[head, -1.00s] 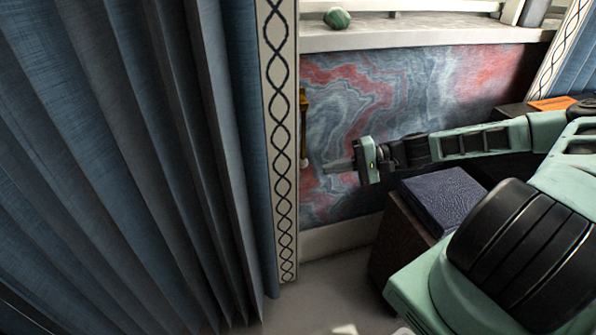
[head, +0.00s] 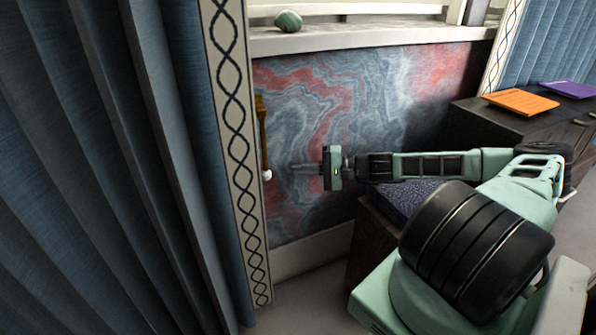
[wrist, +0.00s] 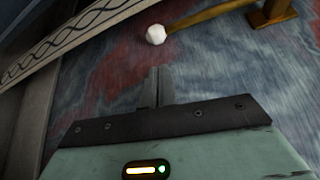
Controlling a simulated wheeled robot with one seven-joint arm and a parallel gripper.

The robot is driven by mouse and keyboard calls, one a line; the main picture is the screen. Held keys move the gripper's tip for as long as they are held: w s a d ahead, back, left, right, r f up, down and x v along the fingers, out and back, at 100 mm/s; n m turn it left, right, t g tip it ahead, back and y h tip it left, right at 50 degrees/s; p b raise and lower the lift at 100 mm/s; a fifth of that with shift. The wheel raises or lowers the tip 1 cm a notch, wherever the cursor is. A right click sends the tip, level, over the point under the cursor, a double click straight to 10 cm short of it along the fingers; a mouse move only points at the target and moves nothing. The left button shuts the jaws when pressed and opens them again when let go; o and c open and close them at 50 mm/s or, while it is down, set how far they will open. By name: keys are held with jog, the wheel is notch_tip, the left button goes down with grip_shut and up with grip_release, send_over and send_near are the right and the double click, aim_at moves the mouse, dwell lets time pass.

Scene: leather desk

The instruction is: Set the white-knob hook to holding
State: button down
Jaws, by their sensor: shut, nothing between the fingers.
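The white-knob hook (head: 263,145) is a brass-coloured bar on the marbled wall, just right of the curtain's patterned border. In the head view it hangs down, with its white knob (head: 267,174) at the lower end. In the wrist view the knob (wrist: 156,34) and part of the brass bar (wrist: 212,14) show ahead of the fingertips. My gripper (head: 296,168) is shut and empty, pointing left towards the knob with a gap between them. Its closed fingers also show in the wrist view (wrist: 158,84).
A blue curtain (head: 95,170) with a patterned border (head: 236,110) stands close left of the hook. A window sill (head: 370,36) with a green striped ball (head: 288,20) is above. A dark cabinet with a blue top (head: 400,196) is below my arm.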

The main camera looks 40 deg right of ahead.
aim_at(274, 170)
jog(key=b+x, duration=0.2)
jog(key=x, duration=0.5)
jog(key=shift+w+a, duration=0.25)
